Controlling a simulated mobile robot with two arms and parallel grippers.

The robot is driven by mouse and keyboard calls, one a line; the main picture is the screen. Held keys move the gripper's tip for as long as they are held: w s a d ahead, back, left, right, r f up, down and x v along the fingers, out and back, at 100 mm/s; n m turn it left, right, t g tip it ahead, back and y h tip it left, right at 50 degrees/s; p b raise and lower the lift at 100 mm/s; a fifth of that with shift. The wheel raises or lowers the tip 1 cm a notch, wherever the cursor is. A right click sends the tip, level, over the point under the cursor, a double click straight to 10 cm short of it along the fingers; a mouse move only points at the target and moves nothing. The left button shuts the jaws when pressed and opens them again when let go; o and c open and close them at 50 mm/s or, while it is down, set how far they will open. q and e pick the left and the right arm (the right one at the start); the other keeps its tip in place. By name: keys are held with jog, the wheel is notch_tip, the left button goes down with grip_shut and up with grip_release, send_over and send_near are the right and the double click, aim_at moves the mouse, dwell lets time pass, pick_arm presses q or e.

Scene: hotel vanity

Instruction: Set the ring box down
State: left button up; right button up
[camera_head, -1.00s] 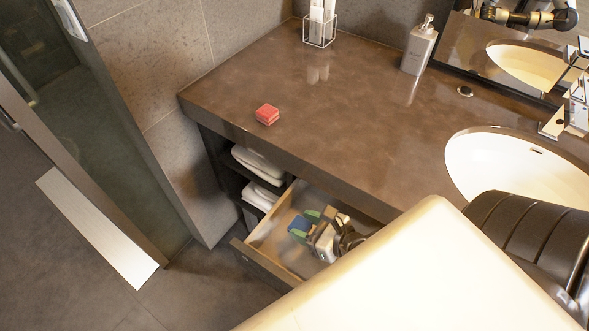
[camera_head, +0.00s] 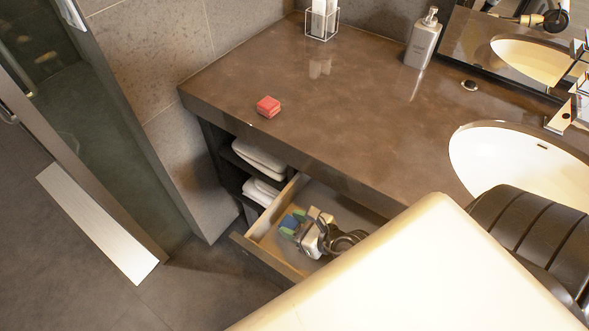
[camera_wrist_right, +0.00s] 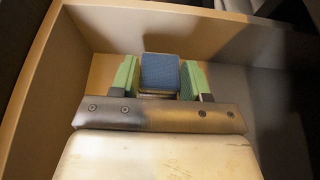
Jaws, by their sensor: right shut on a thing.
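A small box with a blue top (camera_head: 291,222), which I take to be the ring box, is between the green finger pads of my right gripper (camera_head: 296,225). The right wrist view shows the blue box (camera_wrist_right: 160,72) with a green pad against each side, so the right gripper (camera_wrist_right: 160,80) is shut on it. The gripper is inside the open drawer (camera_head: 262,256), toward its left end. I cannot tell whether the box touches the drawer floor. A small red box (camera_head: 268,106) sits on the counter above, apart from the gripper. My left gripper is not in view.
The brown counter (camera_head: 330,110) overhangs the drawer. White towels (camera_head: 260,160) lie on shelves left of it. A soap dispenser (camera_head: 422,40), a wire holder (camera_head: 322,22) and an oval sink (camera_head: 500,160) are on the counter. The drawer floor around the gripper looks bare.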

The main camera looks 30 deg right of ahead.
jog(key=shift+f, duration=0.5)
jog(key=o, duration=0.9)
jog(key=shift+s, duration=0.1)
jog(key=shift+r, duration=0.4)
jog(key=shift+s+d+r, duration=0.1)
jog(key=shift+s+r, duration=0.05)
jog(key=shift+r, duration=0.15)
jog(key=v, duration=1)
jog(key=shift+s+d+b, duration=0.15)
jog(key=shift+b, duration=0.15)
jog(key=shift+s+d+r, duration=0.2)
jog(key=shift+s+r, duration=0.15)
jog(key=shift+s, duration=0.1)
